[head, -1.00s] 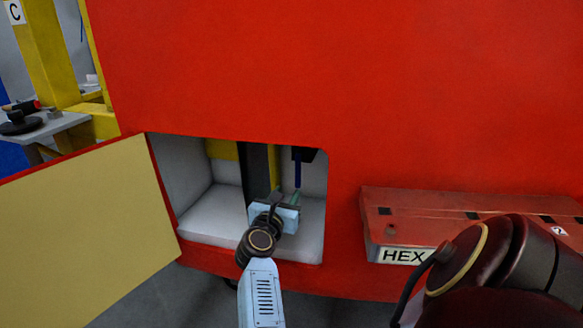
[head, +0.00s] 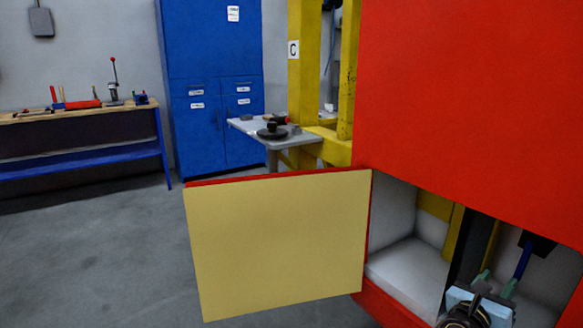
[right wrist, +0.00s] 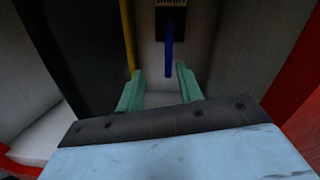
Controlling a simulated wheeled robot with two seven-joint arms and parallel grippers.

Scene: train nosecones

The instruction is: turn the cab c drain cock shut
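The drain cock has a blue lever (head: 523,262) that hangs down from a black housing (head: 539,243) inside the open compartment of the red cab. In the right wrist view the lever (right wrist: 169,48) points straight down below the dark housing (right wrist: 170,22). My right gripper (head: 496,281) reaches into the compartment, below and left of the lever. In the right wrist view its two green fingers (right wrist: 160,72) stand apart with nothing between them. The lever's lower end appears beyond the gap, nearer the right finger. How far it is from the fingertips I cannot tell. My left gripper is not in view.
The hatch door (head: 280,245) stands open to the left of the compartment. A yellow post bears a C sign (head: 293,49). A grey side table (head: 303,139), a blue cabinet (head: 217,90) and a workbench (head: 80,116) stand farther back. The floor at left is clear.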

